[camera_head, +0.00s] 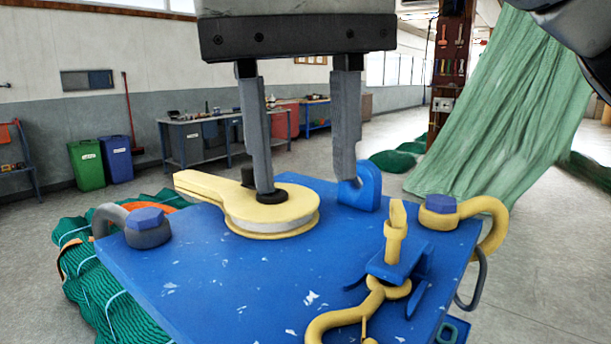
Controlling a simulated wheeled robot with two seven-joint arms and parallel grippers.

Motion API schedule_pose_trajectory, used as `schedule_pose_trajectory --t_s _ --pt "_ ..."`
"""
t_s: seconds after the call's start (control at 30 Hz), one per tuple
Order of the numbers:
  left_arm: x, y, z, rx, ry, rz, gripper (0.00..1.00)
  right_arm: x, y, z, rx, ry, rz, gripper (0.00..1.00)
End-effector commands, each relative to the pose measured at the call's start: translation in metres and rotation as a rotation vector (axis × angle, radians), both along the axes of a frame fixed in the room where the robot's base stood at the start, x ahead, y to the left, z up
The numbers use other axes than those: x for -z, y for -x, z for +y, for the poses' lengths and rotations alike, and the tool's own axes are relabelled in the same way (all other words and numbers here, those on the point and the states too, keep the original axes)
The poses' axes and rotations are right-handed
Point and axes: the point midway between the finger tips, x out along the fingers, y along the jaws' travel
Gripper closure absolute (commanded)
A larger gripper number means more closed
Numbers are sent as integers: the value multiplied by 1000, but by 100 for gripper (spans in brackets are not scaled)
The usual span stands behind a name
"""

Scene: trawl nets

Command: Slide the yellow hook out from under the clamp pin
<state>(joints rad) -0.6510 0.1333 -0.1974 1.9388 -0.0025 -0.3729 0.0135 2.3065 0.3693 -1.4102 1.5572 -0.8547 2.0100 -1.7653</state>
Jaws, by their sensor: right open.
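The yellow hook (343,319) lies at the front right of a blue plate (230,285), its curved end toward the front edge. Its ring end passes under a blue clamp (400,263). An upright yellow piece (395,235) stands at the clamp; I take it for the clamp pin. My right gripper (303,187) points down over the back of the plate, behind and left of the hook. Its fingers are spread, with nothing seen between them. The left fingertip overlaps a yellow pulley-like block (272,212); contact is unclear. My left gripper is not in view.
A blue lug (362,190) stands beside the right fingertip. Shackles with blue bolts sit at the plate's left (148,232) and right (440,212) corners. Green netting (510,120) hangs behind on the right.

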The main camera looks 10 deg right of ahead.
Motion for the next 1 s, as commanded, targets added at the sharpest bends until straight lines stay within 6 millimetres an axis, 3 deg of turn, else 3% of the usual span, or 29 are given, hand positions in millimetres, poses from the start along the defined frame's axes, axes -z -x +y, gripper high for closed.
schedule_pose_trajectory --t_s 0.27,0.53,1.0 --pt "4 0 -1 2 1 1 64 10 0 -1 -1 -1 4 59" --pt "16 -2 -4 4 8 -3 64 60 0 -4 -2 -2 6 59" --pt "10 -5 -7 13 15 -17 64 140 0 -10 3 -2 2 59"
